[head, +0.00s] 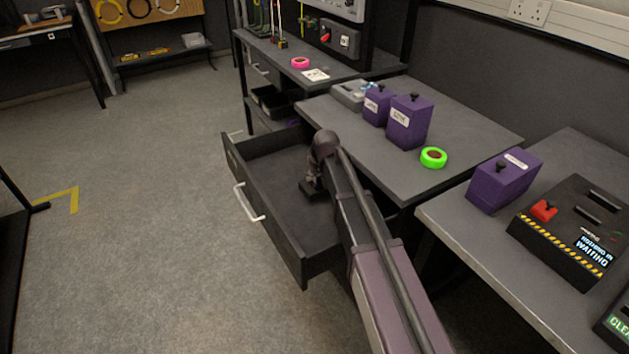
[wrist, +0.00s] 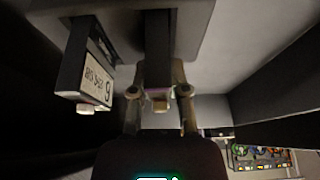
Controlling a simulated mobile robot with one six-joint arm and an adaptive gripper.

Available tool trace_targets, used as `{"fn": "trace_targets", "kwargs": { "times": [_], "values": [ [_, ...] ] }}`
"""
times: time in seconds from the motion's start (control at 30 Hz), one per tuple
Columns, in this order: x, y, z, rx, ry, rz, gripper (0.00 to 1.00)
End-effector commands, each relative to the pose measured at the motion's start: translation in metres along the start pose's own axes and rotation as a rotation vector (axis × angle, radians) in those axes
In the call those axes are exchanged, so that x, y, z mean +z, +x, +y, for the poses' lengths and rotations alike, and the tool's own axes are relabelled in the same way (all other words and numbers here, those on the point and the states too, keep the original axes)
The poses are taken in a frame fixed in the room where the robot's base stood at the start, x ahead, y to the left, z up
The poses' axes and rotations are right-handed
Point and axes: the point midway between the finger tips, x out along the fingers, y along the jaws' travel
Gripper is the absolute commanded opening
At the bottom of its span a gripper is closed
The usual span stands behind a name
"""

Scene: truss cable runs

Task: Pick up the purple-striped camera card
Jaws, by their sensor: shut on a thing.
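My gripper (head: 313,188) is low inside the open drawer (head: 278,248) in the head view, with my arm reaching in from the front. In the wrist view my gripper (wrist: 159,98) has its fingers on both sides of a dark block with a purple band near its end, which I take to be the purple-striped camera card (wrist: 158,92). The gripper is shut on it. The card cannot be made out in the head view. A dark block with a pale label reading 9 (wrist: 97,76) is beside it, left, apart from the fingers.
Drawer walls stand close around my gripper. The bench top (head: 345,142) overhangs the drawer's back. Purple boxes (head: 408,121) and a green tape roll (head: 433,157) stand on it. A red-button console (head: 570,229) is at right. The floor (head: 150,220) at left is clear.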

Motion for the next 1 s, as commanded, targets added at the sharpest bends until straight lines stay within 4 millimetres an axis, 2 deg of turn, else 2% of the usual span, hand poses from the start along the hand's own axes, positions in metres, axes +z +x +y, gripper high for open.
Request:
{"fn": "trace_targets", "kwargs": {
  "times": [0.37,0.77,1.0],
  "values": [
    [-0.003,-0.007,0.000,0.000,0.000,0.000,0.00],
    [-0.015,-0.037,0.001,0.000,0.000,0.000,0.00],
    [0.036,-0.059,-0.015,0.000,0.000,0.000,0.00]
  ]
}}
